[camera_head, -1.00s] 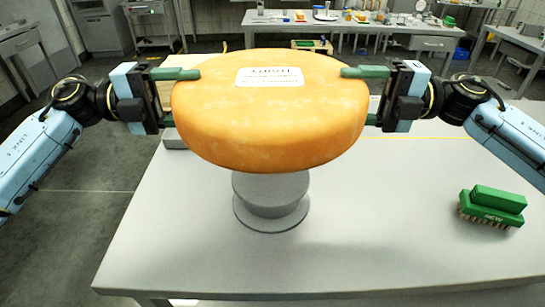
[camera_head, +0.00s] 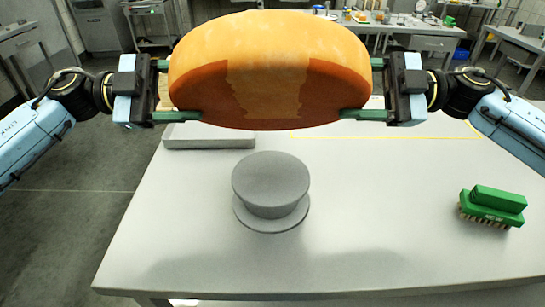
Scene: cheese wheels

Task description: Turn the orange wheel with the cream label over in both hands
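The orange cheese wheel (camera_head: 270,55) is held up in the air between my two grippers, above and behind a grey round stand. It is tilted, with its pale orange rim facing me and part of a darker reddish-orange face showing below. A lighter band crosses that darker face. The cream label is hidden from view. My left gripper (camera_head: 180,92) is shut on the wheel's left edge, with one green finger above and one below. My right gripper (camera_head: 362,90) is shut on its right edge in the same way.
The grey round stand (camera_head: 270,180) is empty on the white table (camera_head: 400,220). A green brush (camera_head: 493,205) lies at the right. The front of the table is clear.

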